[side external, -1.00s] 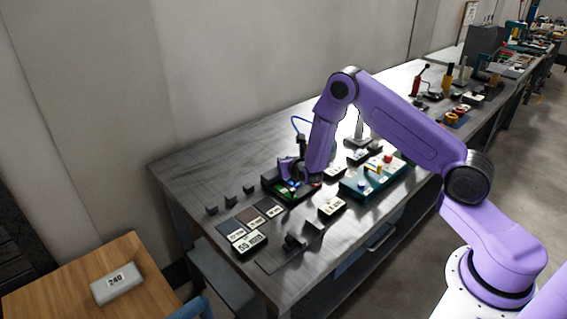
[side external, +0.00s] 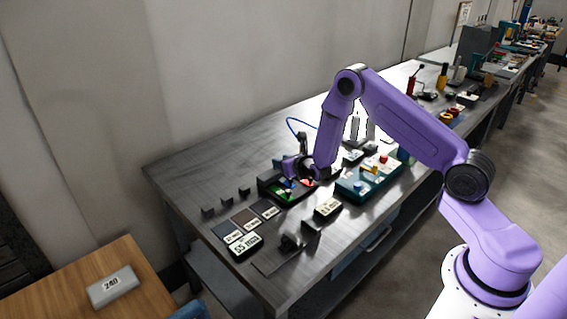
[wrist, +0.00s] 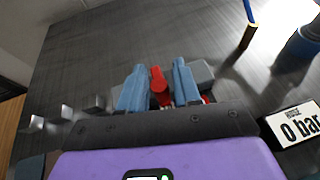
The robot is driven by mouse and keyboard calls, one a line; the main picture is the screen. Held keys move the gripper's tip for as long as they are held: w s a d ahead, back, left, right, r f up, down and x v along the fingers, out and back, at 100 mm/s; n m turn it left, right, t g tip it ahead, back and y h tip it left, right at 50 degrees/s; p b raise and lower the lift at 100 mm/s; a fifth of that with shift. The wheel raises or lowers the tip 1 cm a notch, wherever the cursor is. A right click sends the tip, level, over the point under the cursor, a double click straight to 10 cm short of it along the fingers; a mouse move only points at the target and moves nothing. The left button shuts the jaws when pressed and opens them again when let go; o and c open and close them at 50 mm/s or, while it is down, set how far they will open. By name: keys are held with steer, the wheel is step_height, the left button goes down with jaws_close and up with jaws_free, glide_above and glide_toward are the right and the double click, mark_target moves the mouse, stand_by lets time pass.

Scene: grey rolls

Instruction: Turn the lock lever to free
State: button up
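A red lever (wrist: 158,84) shows in the wrist view between the two blue-grey fingers of my gripper (wrist: 159,78). The fingers stand apart on either side of it, with a narrow gap visible near the tips; contact lower down cannot be made out. A grey block lies partly hidden behind the fingers. In the side view my gripper (side external: 300,172) is low over a dark fixture (side external: 275,196) with green, blue and red parts, and hides some of it. The lever's lock or free marking is not readable.
A teal box (side external: 352,190) with coloured knobs stands right of the fixture. A "0 bar" plate (wrist: 296,124) lies at the right in the wrist view. Labelled plates (side external: 246,245) and small dark blocks (side external: 226,200) lie nearby. The table's back left is clear.

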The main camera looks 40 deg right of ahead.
steer(key=shift+o, duration=0.2)
steer(key=shift+s, duration=0.1)
steer(key=v, duration=1.7)
steer(key=shift+r, duration=0.15)
steer(key=shift+s, duration=0.15)
steer(key=s+d+r+m+g+h, duration=0.45)
steer(key=s+r+m+h, duration=0.35)
steer(key=r+m, duration=0.3)
steer(key=s+a+m+g+y, duration=0.4)
steer(key=s+a, duration=0.3)
steer(key=s, duration=0.4)
steer(key=s+a+m+g+y, duration=0.4)
steer(key=s+a+m+y, duration=0.2)
steer(key=s, duration=0.5)
steer(key=shift+s+a+r+g+y, duration=0.15)
steer(key=shift+s+a+g+y, duration=0.3)
steer(key=shift+a, duration=0.3)
